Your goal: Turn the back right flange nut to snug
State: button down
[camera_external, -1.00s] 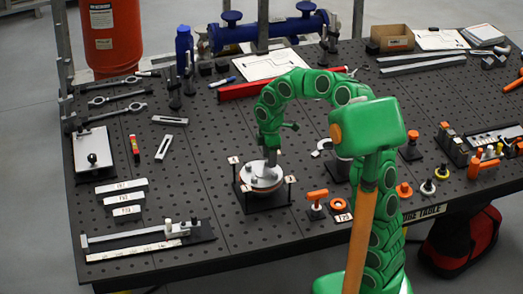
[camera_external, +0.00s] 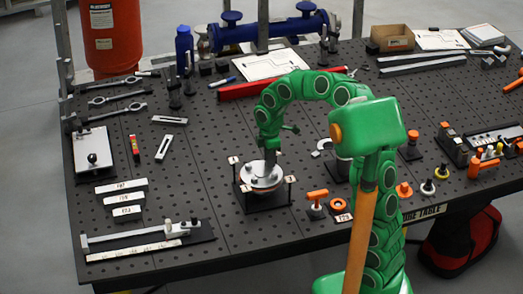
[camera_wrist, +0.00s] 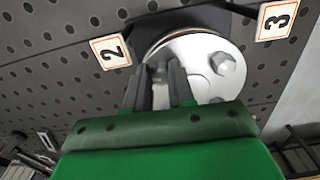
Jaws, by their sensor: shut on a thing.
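The round metal flange (camera_external: 259,181) sits on a dark stand near the middle of the table; its pale face also shows in the wrist view (camera_wrist: 200,52). My gripper (camera_external: 271,168) points straight down at the back right part of the flange. In the wrist view my gripper (camera_wrist: 162,82) has its two dark fingers close together, shut on a flange nut between them, near tag 2 (camera_wrist: 111,50). The fingers largely hide this nut, and its seating cannot be seen. Another hex nut (camera_wrist: 222,63) stands on the flange toward tag 3 (camera_wrist: 278,19).
An orange-handled tool (camera_external: 317,195) and an orange ring (camera_external: 337,205) stand close to the right of the stand. A long red bar (camera_external: 250,90) lies behind. The table between the strips and stand is clear.

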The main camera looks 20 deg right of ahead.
jog(key=shift+r+m, duration=0.1)
jog(key=shift+m, duration=2.6)
jog(key=c, duration=1)
grip_release()
jog(key=shift+s, duration=0.1)
jog(key=shift+o, duration=0.2)
